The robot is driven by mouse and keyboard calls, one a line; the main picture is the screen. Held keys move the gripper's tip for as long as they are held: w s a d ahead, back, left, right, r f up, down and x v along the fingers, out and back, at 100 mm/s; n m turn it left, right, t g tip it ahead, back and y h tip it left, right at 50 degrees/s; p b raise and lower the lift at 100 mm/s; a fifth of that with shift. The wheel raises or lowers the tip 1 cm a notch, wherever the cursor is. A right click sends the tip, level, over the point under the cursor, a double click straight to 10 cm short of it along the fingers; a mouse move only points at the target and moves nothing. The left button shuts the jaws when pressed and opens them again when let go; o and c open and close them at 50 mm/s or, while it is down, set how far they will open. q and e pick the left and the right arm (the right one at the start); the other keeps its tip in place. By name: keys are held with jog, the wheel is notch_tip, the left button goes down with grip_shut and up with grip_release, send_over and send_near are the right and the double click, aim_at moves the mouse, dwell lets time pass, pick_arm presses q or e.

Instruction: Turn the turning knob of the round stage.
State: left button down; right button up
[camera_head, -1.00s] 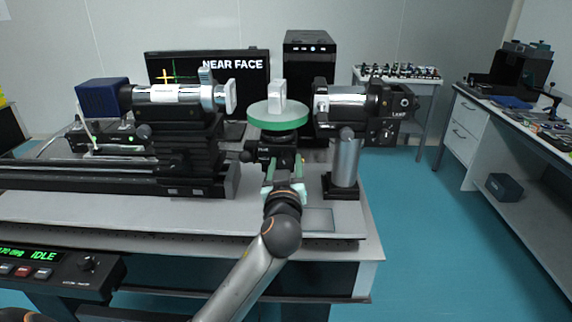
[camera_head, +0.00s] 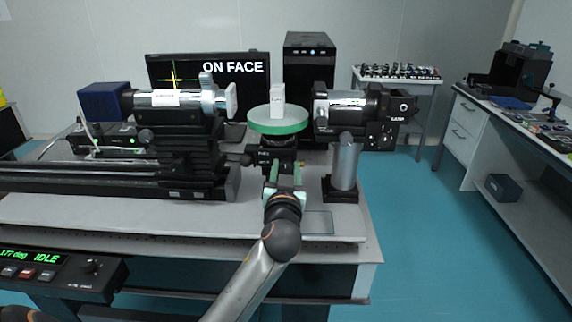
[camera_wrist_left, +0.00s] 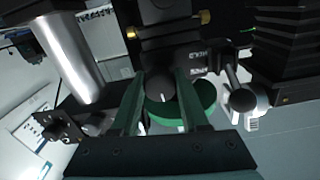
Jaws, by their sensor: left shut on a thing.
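The round stage (camera_head: 278,121) has a green-rimmed disc on a black mount and bears a small upright whitish block (camera_head: 277,101). Its dark turning knob (camera_wrist_left: 163,86), with a white mark line, shows in the left wrist view between my green fingers. My left gripper (camera_head: 284,175) reaches the stage from the front, and in the wrist view my left gripper (camera_wrist_left: 161,105) is shut on the knob. The knob is hidden behind my gripper in the head view. The monitor (camera_head: 208,72) reads "ON FACE". My right gripper is not in view.
A blue-ended tube instrument (camera_head: 165,98) stands left of the stage. A lamp unit (camera_head: 345,106) on a silver post (camera_head: 345,163) stands close on the right. A control box (camera_head: 60,271) reading IDLE is at the lower left. The table's front strip is mostly clear.

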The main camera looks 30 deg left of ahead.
pick_arm(q)
jog(key=shift+m, duration=0.5)
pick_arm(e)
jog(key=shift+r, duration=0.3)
pick_arm(q)
jog(key=shift+c, duration=2.1)
grip_release()
